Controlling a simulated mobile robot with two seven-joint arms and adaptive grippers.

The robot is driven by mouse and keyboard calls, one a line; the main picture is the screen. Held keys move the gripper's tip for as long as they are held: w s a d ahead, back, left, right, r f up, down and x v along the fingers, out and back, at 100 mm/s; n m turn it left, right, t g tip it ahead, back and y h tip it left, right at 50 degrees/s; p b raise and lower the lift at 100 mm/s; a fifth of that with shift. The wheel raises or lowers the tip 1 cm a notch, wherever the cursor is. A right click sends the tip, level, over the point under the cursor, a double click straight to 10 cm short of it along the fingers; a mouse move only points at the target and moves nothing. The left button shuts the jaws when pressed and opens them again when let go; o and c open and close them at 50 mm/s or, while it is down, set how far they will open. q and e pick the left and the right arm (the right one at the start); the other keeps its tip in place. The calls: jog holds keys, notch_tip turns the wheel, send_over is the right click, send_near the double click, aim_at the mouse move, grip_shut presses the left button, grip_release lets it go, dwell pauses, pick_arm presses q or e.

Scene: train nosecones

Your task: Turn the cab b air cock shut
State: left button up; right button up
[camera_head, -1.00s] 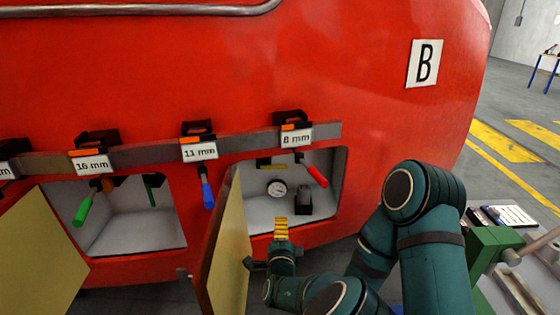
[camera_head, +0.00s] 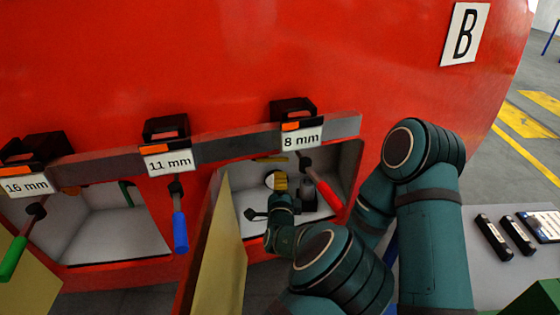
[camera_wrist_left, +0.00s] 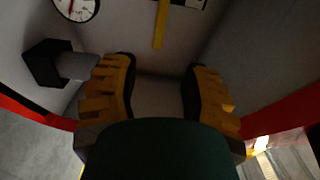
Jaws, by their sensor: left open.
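The red nose marked with a B plate (camera_head: 465,33) has an open compartment (camera_head: 348,160). A yellow bar that looks like the air cock handle (camera_head: 269,159) shows at the back of the compartment; in the left wrist view the bar (camera_wrist_left: 161,24) lies beyond the fingers, apart from them. My left gripper (camera_head: 281,183) is inside the compartment mouth, with its yellow fingertips in front of the round gauge (camera_head: 269,180). In the left wrist view its jaws (camera_wrist_left: 160,92) are open with nothing between them. My right gripper is out of view.
A black block (camera_wrist_left: 48,62) sticks out beside the gauge. A red-handled tool (camera_head: 324,187) hangs at the opening from the 8 mm holder (camera_head: 300,138). The open yellowish door (camera_head: 222,255) stands left of my arm. A blue-handled tool (camera_head: 180,230) hangs farther left.

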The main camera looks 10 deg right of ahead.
aim_at(280, 160)
pick_arm(q)
jog(key=w, duration=0.3)
jog(key=w+d+b, duration=0.1)
jog(key=w, duration=0.3)
jog(key=w+d, duration=0.1)
jog(key=w, duration=0.3)
jog(key=shift+w+d+b, duration=0.1)
jog(key=shift+w+b, duration=0.05)
jog(key=shift+b, duration=0.2)
jog(key=shift+o, duration=0.3)
grip_shut()
